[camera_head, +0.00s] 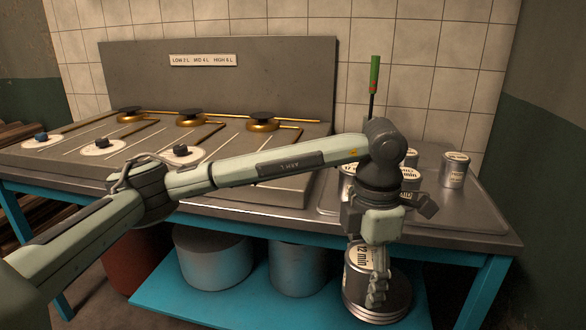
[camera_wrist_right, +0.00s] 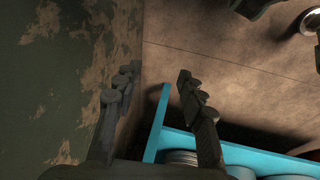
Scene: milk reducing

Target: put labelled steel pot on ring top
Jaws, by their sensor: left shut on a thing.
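My left gripper (camera_head: 378,285) is shut on a steel pot (camera_head: 361,299) with a printed label that reads about "12 min". Three brass burner rings with dark tops stand along the back of the stove: the left ring (camera_head: 131,116), the middle ring (camera_head: 191,118) and the right ring (camera_head: 263,122). All three are bare. My right gripper (camera_wrist_right: 158,88) shows only in the right wrist view, with its fingers apart and nothing between them.
Several smaller labelled cans, one at the right (camera_head: 454,170), stand on a steel tray (camera_head: 470,212). A green-handled tool (camera_head: 374,75) rises behind my arm. A sign (camera_head: 203,60) reads "LOW 2 L MID 4 L HIGH 6 L". Large pots (camera_head: 213,258) stand on the blue lower shelf (camera_head: 160,300).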

